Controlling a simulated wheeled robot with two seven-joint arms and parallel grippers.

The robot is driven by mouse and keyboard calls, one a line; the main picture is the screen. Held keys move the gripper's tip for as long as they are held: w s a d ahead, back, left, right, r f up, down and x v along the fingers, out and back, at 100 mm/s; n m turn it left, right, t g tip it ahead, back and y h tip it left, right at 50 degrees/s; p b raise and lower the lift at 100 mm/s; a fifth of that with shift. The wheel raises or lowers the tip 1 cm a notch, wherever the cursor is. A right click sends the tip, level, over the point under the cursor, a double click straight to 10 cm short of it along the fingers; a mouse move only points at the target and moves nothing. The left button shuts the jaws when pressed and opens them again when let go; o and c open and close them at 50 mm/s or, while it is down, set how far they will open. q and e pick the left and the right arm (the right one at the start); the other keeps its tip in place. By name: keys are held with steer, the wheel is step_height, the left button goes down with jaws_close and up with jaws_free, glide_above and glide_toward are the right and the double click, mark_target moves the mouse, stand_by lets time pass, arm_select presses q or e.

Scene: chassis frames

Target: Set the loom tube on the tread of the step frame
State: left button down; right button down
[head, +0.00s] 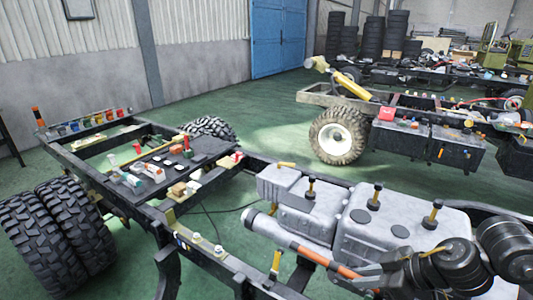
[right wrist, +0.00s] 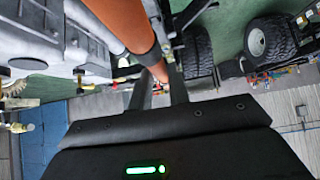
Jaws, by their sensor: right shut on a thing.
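An orange tube with dark bands (head: 312,256), which I take to be the loom tube, lies slantwise beside the grey tanks in the head view. In the right wrist view the orange tube (right wrist: 122,22) runs from the top edge down between the fingers. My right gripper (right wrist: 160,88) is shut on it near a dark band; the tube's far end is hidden. In the head view my right gripper (head: 380,270) is at the lower right, partly hidden by my dark arm. I cannot surely pick out the step frame or its tread. My left gripper is not in view.
Grey tanks (head: 370,222) with upright yellow-and-black fittings stand close behind the tube. A black plate (head: 200,150) with small parts lies on the chassis frame (head: 130,205). Big tyres (head: 60,235) stand at the left. Green floor (head: 235,105) is open beyond.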

steer(key=shift+a+f, duration=0.15)
steer(key=shift+f, duration=0.15)
steer(key=s+f+m+t+h, duration=0.2)
steer(key=f+m, duration=0.3)
steer(key=f, duration=0.5)
steer(key=shift+s+t+h, duration=0.3)
steer(key=shift+s+h, duration=0.1)
steer(key=shift+s, duration=0.1)
